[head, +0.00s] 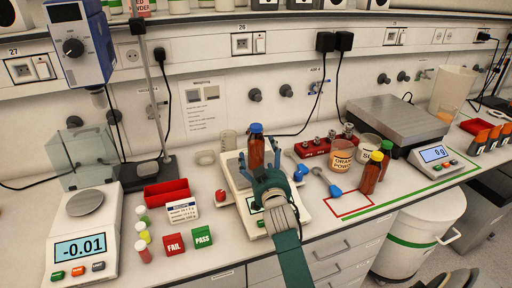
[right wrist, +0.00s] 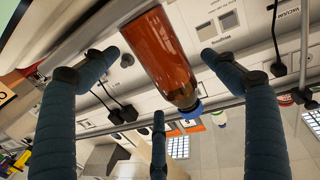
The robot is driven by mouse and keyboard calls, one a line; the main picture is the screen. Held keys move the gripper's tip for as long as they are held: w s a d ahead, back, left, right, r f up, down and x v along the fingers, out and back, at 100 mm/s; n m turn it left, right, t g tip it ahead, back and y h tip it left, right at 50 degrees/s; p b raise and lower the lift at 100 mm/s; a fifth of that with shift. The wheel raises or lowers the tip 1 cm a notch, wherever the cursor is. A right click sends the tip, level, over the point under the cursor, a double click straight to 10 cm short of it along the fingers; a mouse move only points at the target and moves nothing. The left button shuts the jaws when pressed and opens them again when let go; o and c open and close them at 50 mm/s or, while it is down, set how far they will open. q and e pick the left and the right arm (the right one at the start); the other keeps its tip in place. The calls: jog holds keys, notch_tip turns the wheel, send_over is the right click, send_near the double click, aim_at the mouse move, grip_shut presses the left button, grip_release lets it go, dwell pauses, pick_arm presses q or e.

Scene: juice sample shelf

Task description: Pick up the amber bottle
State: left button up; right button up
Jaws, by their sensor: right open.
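An amber bottle (head: 256,152) with a blue cap stands upright at a white balance-like device (head: 296,216) in the middle of the bench. Its lower part is hidden behind my right gripper in the head view. My right gripper (head: 259,160) is open, its fingers spread on either side of the bottle. In the right wrist view the amber bottle (right wrist: 162,55) shows between the two side fingers of the gripper (right wrist: 159,58), with visible gaps on both sides. A third finger shows below the bottle. My left gripper is not in view.
Two other amber bottles (head: 371,174) stand to the right, by labelled beakers (head: 342,153) and a blue-handled scoop (head: 334,190). PASS (head: 203,237) and FAIL (head: 174,244) blocks and small vials stand left.

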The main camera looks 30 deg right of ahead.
aim_at(261, 152)
jog(key=x, duration=0.3)
jog(key=shift+w+r+p, duration=0.2)
jog(key=shift+w+p, duration=0.05)
jog(key=shift+p, duration=0.15)
jog(key=shift+w+d+f, duration=0.15)
jog(key=c, duration=1.2)
jog(key=shift+c, duration=1.4)
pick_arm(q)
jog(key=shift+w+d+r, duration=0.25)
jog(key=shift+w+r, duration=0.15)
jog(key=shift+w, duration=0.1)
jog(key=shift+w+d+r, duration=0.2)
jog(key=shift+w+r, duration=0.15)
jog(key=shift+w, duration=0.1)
pick_arm(e)
jog(key=shift+c, duration=0.2)
